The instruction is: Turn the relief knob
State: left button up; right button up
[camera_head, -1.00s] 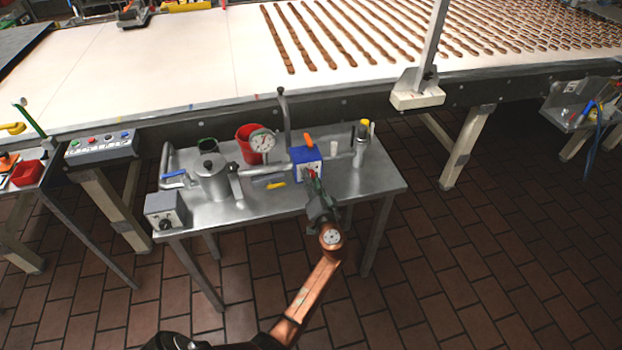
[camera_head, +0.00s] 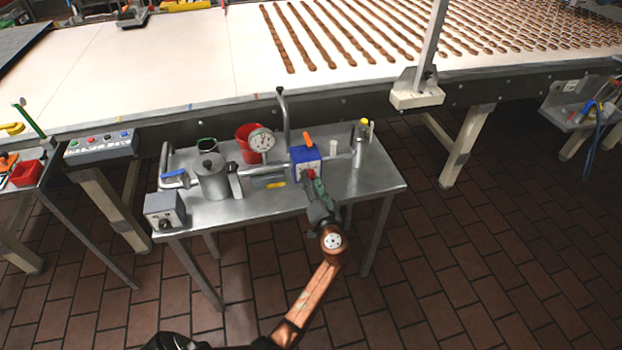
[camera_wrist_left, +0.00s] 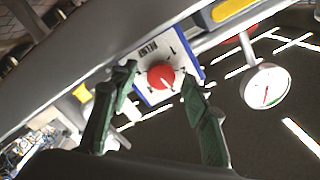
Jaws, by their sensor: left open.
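The relief knob is a red round knob (camera_wrist_left: 161,77) on a white plate lettered RELIEF. The plate (camera_wrist_left: 148,94) is on the front of a blue box (camera_head: 299,155) on the steel table. The knob also shows as a small red spot in the head view (camera_head: 311,174). My left gripper (camera_head: 314,181) is in front of the box. In the left wrist view its green fingers (camera_wrist_left: 158,76) are open on either side of the knob, with gaps visible. I cannot tell their exact depth. My right gripper is out of view.
An orange handle (camera_head: 308,140) tops the box. A dial gauge (camera_head: 263,140), a red bucket (camera_head: 247,152), a metal pot (camera_head: 211,181) and pipes crowd the steel table (camera_head: 379,178). A conveyor (camera_head: 180,75) runs behind. The floor in front is clear.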

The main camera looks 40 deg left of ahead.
pick_arm(q)
jog(key=v, duration=0.6)
jog(key=shift+s+d, duration=0.1)
dwell(0.4)
